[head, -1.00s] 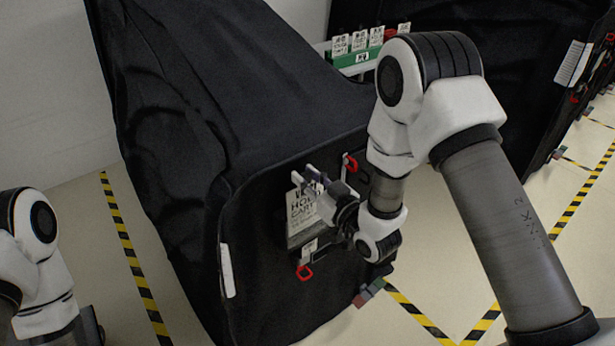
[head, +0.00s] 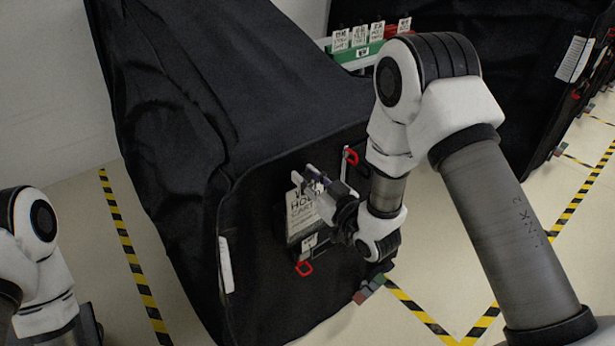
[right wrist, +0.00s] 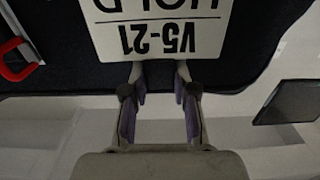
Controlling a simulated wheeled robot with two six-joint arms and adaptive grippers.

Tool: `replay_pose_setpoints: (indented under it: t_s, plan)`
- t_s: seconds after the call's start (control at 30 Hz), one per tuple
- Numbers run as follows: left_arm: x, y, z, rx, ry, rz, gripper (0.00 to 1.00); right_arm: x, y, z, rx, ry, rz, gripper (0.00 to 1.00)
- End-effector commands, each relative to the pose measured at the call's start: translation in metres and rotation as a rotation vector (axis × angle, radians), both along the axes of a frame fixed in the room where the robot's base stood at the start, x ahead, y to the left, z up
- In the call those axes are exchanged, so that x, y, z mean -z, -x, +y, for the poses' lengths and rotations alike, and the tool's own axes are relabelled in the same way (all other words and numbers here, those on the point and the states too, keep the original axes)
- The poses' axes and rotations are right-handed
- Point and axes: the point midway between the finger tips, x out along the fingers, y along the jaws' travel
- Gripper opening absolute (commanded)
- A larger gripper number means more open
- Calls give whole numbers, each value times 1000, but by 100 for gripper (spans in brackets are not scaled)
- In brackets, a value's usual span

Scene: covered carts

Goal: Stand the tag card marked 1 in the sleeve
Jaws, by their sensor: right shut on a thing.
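The white tag card (head: 302,212) reads HOLD CART in the head view, in front of the black cart's end face. The right wrist view shows its edge upside down with V5-21 (right wrist: 160,38); I cannot make out a separate mark 1. My right gripper (head: 314,178) is shut on the card at its top edge; its fingertips also show in the right wrist view (right wrist: 159,75). The sleeve (head: 309,242) is on the cart face around the card's lower end, mostly hidden. I cannot tell how far the card is inside it. My left gripper is out of view.
A green rack (head: 357,52) with several white cards stands behind. Another covered cart (head: 500,60) is at the back right. Striped tape (head: 133,262) marks the floor.

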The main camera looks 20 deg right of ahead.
Motion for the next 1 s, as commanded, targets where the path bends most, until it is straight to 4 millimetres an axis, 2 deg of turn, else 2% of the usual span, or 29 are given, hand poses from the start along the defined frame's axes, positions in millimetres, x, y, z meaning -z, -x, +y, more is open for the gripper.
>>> replay_pose_setpoints:
  t_s: [0.2, 0.23, 0.3, 0.67, 0.77, 1.0]
  plan:
    - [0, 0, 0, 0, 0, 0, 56, 0, 0, 0, 0, 0, 0, 1]
    - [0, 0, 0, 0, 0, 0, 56, 0, 0, 0, 0, 0, 0, 38]
    - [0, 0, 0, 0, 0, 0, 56, 0, 0, 0, 0, 0, 0, 57]
    - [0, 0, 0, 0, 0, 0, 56, 1, 4, -2, 1, -1, 1, 57]
    - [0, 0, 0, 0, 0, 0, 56, 1, 17, -7, 2, -1, 4, 57]
    - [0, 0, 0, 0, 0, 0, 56, 2, 74, -29, 5, -4, 6, 57]
